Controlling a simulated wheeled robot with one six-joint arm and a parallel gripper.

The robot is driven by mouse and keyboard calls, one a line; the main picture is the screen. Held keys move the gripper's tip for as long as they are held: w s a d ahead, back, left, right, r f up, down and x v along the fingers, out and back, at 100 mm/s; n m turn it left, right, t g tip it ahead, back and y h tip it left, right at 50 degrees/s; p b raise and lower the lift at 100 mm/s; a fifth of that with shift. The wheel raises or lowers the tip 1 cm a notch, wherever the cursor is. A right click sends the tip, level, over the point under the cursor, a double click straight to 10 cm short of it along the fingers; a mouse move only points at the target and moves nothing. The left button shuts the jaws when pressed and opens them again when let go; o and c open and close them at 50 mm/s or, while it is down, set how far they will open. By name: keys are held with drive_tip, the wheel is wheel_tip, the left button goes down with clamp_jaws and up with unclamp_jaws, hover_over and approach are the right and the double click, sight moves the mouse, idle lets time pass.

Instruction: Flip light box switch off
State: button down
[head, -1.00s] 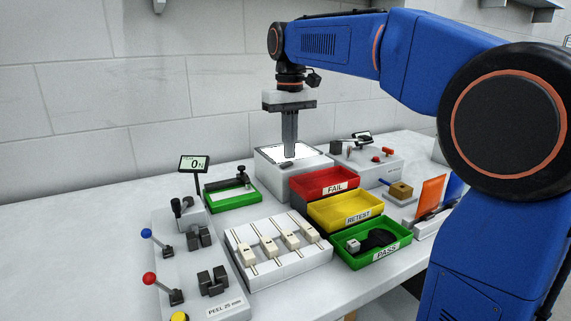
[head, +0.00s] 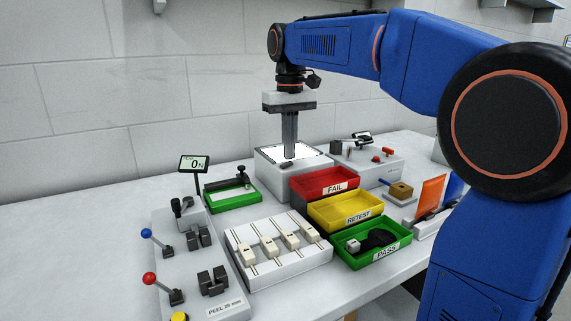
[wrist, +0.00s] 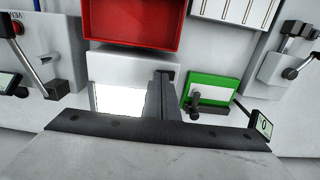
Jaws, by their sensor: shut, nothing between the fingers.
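The light box (head: 318,163) is a white block at the back middle of the bench, and its top panel (head: 302,150) glows bright white. A small dark switch (head: 287,166) sits on its front edge. My gripper (head: 290,156) points straight down over the box, its fingers shut and empty. The fingertips are just behind or above the switch in the head view; I cannot tell whether they touch it. The wrist view shows the light box (wrist: 108,66), its lit panel (wrist: 118,100) and my gripper (wrist: 166,75). The fingers hide the switch there.
Red FAIL (head: 326,182), yellow RETEST (head: 345,208) and green PASS (head: 372,241) trays stand in front of the box. Bench at far left is clear.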

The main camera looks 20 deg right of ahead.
sight(289, 162)
drive_tip(key=shift+f, duration=0.6)
idle(0.4)
drive_tip(key=shift+r, duration=0.1)
drive_tip(key=shift+r, duration=3.4)
